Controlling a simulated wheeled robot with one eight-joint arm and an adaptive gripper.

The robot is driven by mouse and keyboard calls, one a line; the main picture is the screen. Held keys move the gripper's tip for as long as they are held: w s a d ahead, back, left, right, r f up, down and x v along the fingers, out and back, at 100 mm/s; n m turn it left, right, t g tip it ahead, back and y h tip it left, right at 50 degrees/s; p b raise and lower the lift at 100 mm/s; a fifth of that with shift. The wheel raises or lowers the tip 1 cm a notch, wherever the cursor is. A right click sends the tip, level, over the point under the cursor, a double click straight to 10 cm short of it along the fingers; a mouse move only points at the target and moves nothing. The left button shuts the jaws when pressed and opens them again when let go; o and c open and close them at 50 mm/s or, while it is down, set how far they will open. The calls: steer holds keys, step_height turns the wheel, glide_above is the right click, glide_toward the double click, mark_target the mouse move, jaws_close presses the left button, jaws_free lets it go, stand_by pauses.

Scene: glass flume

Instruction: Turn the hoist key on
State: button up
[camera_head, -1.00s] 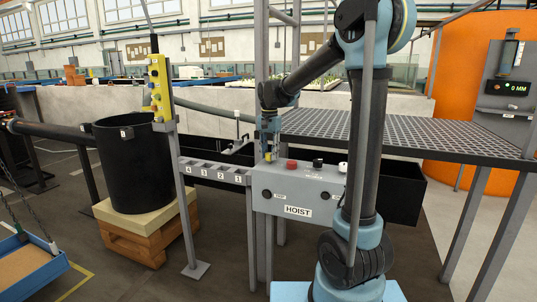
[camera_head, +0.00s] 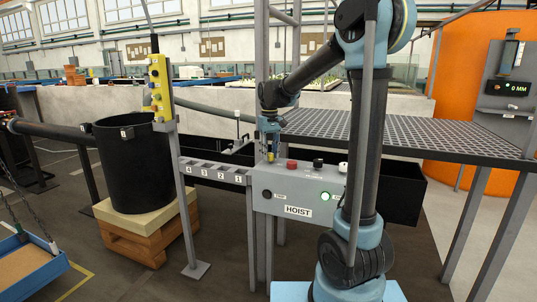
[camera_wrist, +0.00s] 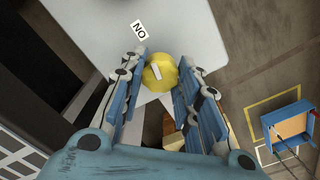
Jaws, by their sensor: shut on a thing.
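The hoist key is a round yellow knob (camera_wrist: 160,72) with a white line on its face. In the wrist view the line points up and left, toward a white tag (camera_wrist: 138,29) with the letters O and N. My gripper (camera_head: 270,150) reaches down over the left end of the grey hoist box (camera_head: 298,196). In the wrist view its blue fingers (camera_wrist: 158,85) stand on either side of the knob, shut on it. In the head view the fingers mostly hide the knob. A round lamp (camera_head: 325,196) on the box front is lit green; the other lamp (camera_head: 266,194) is dark.
A red button (camera_head: 292,165), a black control (camera_head: 318,163) and a white one (camera_head: 343,167) stand on the box top. A numbered rack (camera_head: 212,172) adjoins its left side. A post with a yellow button panel (camera_head: 159,88) stands farther left. Grating (camera_head: 430,132) lies behind.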

mark_target(270, 153)
steer(key=shift+w+n, duration=0.25)
steer(key=shift+n, duration=0.65)
steer(key=shift+d, duration=0.1)
steer(key=o, duration=1)
steer(key=shift+o, duration=0.4)
steer(key=shift+w+r, duration=0.1)
steer(key=shift+r, duration=0.15)
step_height(270, 153, up, 11)
steer(key=shift+s+r, duration=0.2)
steer(key=shift+s, duration=0.1)
